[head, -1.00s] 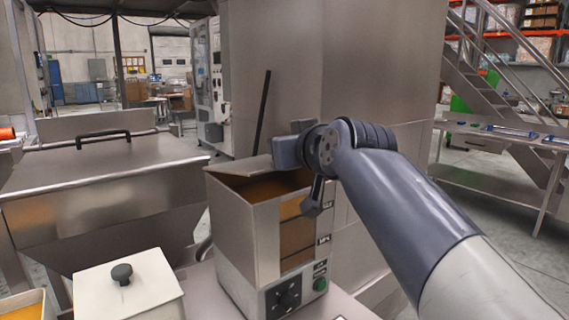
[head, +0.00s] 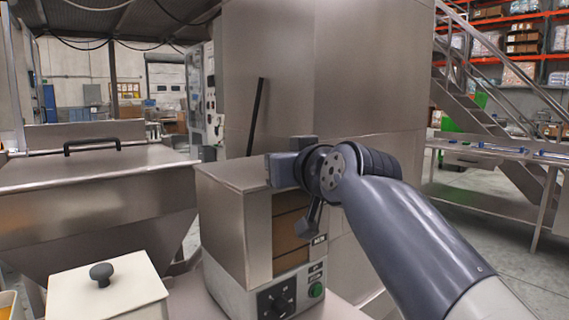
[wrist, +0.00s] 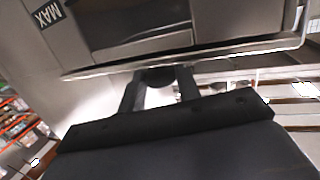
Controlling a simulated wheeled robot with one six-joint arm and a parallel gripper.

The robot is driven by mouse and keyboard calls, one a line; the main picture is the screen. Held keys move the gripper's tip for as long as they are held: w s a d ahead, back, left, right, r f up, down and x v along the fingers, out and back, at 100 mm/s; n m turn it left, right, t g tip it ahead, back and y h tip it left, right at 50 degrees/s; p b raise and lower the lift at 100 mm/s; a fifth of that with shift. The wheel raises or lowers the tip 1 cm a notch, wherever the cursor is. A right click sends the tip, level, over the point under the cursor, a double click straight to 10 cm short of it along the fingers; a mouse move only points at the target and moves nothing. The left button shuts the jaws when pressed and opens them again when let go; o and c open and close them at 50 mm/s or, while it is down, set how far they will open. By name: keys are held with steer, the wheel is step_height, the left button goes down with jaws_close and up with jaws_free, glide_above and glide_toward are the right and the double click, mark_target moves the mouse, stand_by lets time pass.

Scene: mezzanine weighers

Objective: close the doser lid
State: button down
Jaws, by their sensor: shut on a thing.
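The doser (head: 225,235) is a metal box with a side window, on a base with a black knob and a green button. Its grey lid (head: 232,174) lies about flat over the top, and the orange contents are hidden. My gripper (head: 272,172) is at the lid's right edge, its fingers hidden in the head view. In the wrist view my gripper (wrist: 158,82) has both fingers around a dark rounded piece just beside the lid's edge (wrist: 220,56). A thin dark line runs along that edge; I cannot tell whether the lid touches the rim all round.
A cream box with a dark knob (head: 102,275) stands at the front left. A large metal hopper (head: 95,190) with a black handle is behind it. A metal wall (head: 370,85) rises behind the doser, with a black rod (head: 257,115) before it. A bench (head: 495,150) stands right.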

steer(key=shift+w+f, duration=0.1)
steer(key=shift+f, duration=0.4)
steer(key=c, duration=1.4)
jaws_free()
steer(key=o, duration=0.4)
steer(key=shift+r, duration=0.2)
steer(key=shift+c, duration=0.2)
